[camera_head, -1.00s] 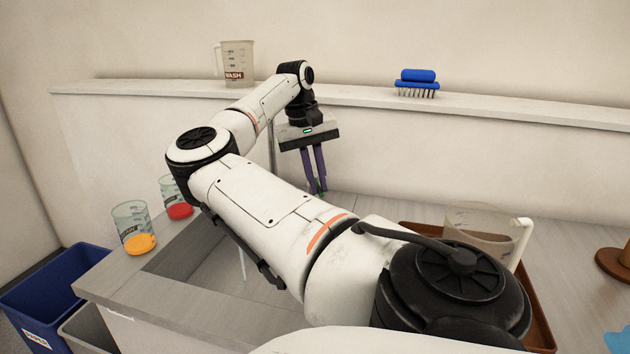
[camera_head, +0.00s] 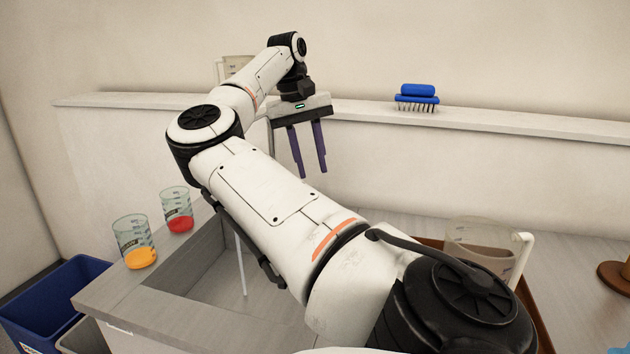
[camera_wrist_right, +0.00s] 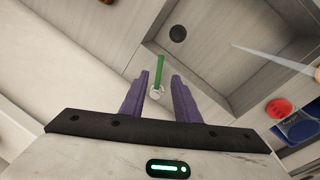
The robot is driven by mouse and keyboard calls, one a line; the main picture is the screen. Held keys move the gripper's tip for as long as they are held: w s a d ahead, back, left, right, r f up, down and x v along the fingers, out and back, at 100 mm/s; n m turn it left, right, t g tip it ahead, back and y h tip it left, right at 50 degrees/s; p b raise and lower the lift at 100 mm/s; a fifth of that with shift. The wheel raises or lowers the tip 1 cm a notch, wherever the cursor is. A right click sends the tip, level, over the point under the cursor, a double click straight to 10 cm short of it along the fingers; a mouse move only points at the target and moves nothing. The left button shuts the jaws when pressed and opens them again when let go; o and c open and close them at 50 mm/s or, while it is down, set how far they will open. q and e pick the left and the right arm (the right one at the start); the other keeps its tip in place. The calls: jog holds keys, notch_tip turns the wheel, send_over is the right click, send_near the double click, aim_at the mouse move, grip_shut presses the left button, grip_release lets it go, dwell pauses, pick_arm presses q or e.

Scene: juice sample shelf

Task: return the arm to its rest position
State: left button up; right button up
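My right gripper (camera_head: 312,173) hangs in the air above the counter at the back, in front of the wall ledge. Its two purple fingers are apart with nothing between them. In the right wrist view the gripper (camera_wrist_right: 159,75) also shows open. A green bar with a pale round base (camera_wrist_right: 158,92) lies beyond the fingertips there, apart from them as far as I can tell. In the head view that bar is hidden behind my right arm, which crosses the middle of the picture. My left gripper is out of view.
A beaker with orange juice (camera_head: 141,258) and one with red juice (camera_head: 180,224) stand left of the sink (camera_head: 205,268). A pitcher (camera_head: 468,238) stands at the right. A blue brush (camera_head: 417,97) and a partly hidden jug (camera_head: 236,66) are on the ledge (camera_head: 520,123). A blue bin (camera_head: 55,300) stands lower left.

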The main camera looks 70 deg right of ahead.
jog(key=shift+w+a+r, duration=0.1)
jog(key=shift+w+r, duration=0.1)
jog(key=shift+r, duration=0.85)
